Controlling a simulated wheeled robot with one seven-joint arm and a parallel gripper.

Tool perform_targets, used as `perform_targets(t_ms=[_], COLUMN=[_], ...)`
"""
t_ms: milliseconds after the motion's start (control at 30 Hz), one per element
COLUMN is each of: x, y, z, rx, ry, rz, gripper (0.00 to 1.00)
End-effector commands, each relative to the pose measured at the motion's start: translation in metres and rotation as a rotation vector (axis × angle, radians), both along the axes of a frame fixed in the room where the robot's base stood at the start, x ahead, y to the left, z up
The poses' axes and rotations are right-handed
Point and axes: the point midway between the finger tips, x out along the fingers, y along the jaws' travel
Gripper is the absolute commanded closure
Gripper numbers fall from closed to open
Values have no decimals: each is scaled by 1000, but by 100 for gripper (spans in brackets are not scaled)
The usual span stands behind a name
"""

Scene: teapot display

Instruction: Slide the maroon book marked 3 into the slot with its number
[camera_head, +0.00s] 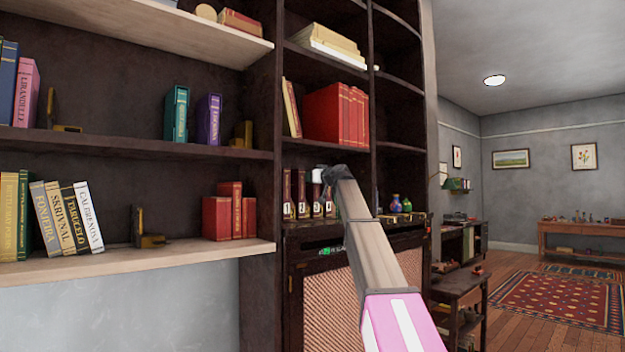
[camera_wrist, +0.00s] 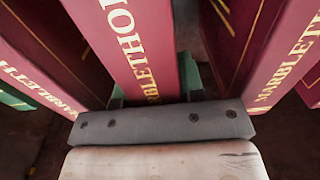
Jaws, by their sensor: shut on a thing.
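My gripper (camera_head: 322,182) is at the lower shelf of the dark bookcase, at the row of numbered maroon spines. In the wrist view my gripper (camera_wrist: 152,98) is shut on a maroon book (camera_wrist: 135,45) with gold "MARBLETHO..." lettering. Other maroon books stand on both sides of it, with dark gaps between. In the head view white labels 1 (camera_head: 287,210), 2 (camera_head: 302,210) and 3 (camera_head: 317,210) show low in the row. A further label is partly beside my arm. The held book's number does not show in the wrist view. How deep it sits in the row I cannot tell.
Small colored vases (camera_head: 395,203) stand right of my arm on the same shelf level. Large red books (camera_head: 325,112) fill the shelf above. The bookcase upright (camera_head: 265,120) stands close on the left. Open floor lies to the right, by the patterned rug (camera_head: 555,300).

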Motion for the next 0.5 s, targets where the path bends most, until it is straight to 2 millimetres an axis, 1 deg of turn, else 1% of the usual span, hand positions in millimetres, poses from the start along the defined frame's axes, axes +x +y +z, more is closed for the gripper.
perform_targets(t_ms=[200, 233, 267, 300, 500], x=[4, 4, 4, 3, 3], y=[2, 2, 2, 2, 2], z=[1, 1, 1, 1, 0], rx=[1, 1, 1, 1, 1], ry=[-1, -2, -2, -1, -1], rz=[0, -1, -1, -1, 0], gripper=[100, 57, 48, 35, 34])
